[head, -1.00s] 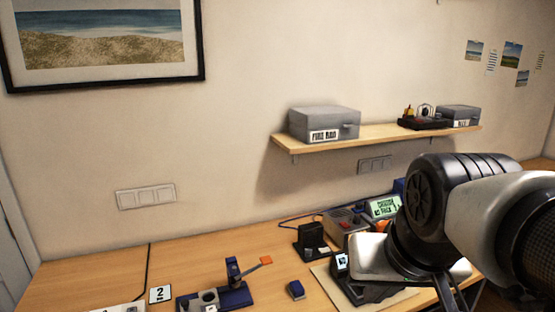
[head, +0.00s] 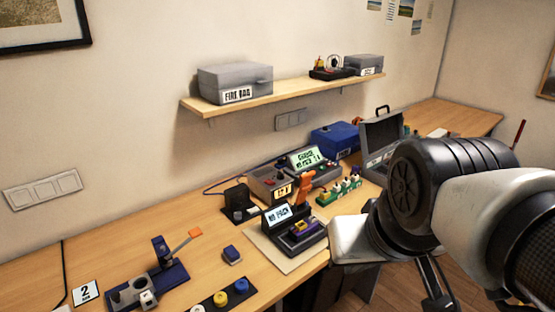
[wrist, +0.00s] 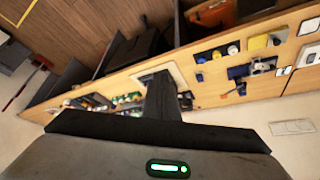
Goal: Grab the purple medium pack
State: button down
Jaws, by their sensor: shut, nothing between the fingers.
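My gripper (wrist: 160,80) is shut and empty. In the wrist view its dark fingers point toward the bench from above. In the head view my arm covers the right side, and the gripper is apart from the purple piece. The purple piece cannot be made out in the wrist view.
The wooden bench (head: 110,255) also holds a small dark blue block (head: 231,255), a blue stand with an orange tip (head: 160,270), a green rack (head: 338,190), an open grey case (head: 382,135) and a blue box (head: 335,138). A shelf (head: 290,92) hangs above.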

aim_at(301, 231)
jog(key=i+l+z, duration=0.45)
jog(key=i+l, duration=0.15)
jog(key=i, duration=0.2)
